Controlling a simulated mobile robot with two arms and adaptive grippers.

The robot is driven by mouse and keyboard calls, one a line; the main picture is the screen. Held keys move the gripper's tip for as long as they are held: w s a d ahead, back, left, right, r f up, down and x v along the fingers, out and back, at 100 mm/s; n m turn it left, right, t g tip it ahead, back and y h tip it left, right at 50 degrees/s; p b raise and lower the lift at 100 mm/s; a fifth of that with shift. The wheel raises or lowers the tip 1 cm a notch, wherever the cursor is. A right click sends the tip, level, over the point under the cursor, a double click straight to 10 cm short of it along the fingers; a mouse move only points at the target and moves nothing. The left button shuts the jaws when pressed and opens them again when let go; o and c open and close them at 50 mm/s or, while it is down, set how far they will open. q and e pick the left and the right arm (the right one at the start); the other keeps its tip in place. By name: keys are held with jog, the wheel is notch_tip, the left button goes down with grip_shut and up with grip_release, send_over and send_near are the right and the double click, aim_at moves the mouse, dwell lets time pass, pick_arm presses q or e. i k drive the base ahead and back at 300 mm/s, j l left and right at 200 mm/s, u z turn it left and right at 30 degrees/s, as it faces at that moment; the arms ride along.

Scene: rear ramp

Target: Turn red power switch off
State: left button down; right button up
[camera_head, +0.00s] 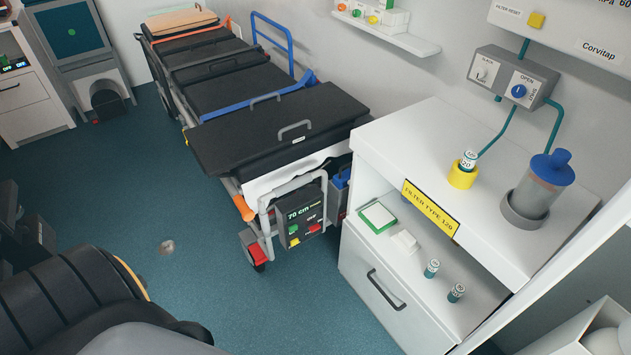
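I cannot make out a clear red power switch. The control box (302,214) on the near end of the stretcher reads "70 cm" and has a small red button (314,228) and green buttons (293,229). Whether the red button is the switch I cannot tell. A grey wall box (513,75) at the upper right carries a white knob (482,73) and a blue knob (519,91) marked OPEN. I make out neither gripper in the head view. Dark parts fill the lower left, and I cannot tell what they are.
The black-padded stretcher (275,120) takes up the middle. A white cabinet (395,285) on the right bears a yellow "FILTER TYPE 120" sign (430,207) and a blue-lidded canister (538,190). The teal floor (205,270) left of the stretcher is mostly clear.

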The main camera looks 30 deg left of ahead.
aim_at(313, 226)
jog(key=u, duration=1.05)
